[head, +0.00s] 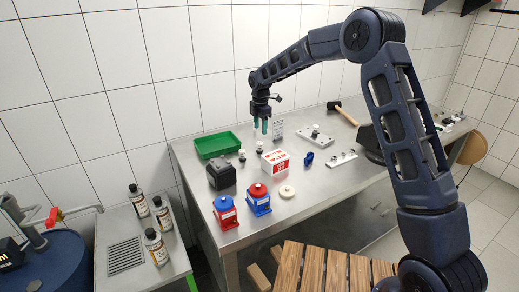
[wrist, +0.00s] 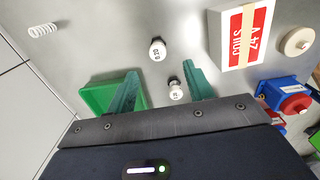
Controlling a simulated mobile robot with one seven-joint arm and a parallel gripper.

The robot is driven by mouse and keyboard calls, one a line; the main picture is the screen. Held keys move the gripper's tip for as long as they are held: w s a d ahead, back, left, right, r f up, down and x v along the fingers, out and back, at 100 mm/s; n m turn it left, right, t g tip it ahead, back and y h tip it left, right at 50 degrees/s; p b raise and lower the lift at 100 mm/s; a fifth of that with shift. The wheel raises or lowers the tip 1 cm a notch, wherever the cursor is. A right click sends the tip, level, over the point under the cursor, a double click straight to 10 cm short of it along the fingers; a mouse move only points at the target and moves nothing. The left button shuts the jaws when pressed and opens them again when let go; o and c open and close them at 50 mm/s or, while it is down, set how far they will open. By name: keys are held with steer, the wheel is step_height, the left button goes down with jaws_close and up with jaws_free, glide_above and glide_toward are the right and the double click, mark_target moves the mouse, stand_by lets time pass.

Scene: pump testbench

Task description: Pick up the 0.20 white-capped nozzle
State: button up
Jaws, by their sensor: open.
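The white-capped nozzle marked 0.20 (wrist: 157,49) stands upright on the steel bench. It also shows in the head view (head: 259,147), below my gripper. My gripper (wrist: 160,69) is open and empty, pointing down above the bench. Neither nozzle is visibly touched.
A green tray (head: 217,143) is at the left. A white and red box (head: 275,162) stands close to the nozzles. A black block (head: 221,174), blue and red pumps (head: 258,198) and a cream disc (head: 287,191) are nearer the front. A white spring-like part (wrist: 43,30) lies apart.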

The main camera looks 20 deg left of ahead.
mark_target(259, 142)
steer(key=shift+a+f, duration=0.35)
steer(key=shift+f, duration=0.15)
steer(key=shift+w+d+f, duration=0.1)
steer(key=shift+w+f, duration=0.05)
steer(key=shift+f, duration=5.05)
steer(key=c, duration=1.1)
steer(key=shift+r, duration=0.15)
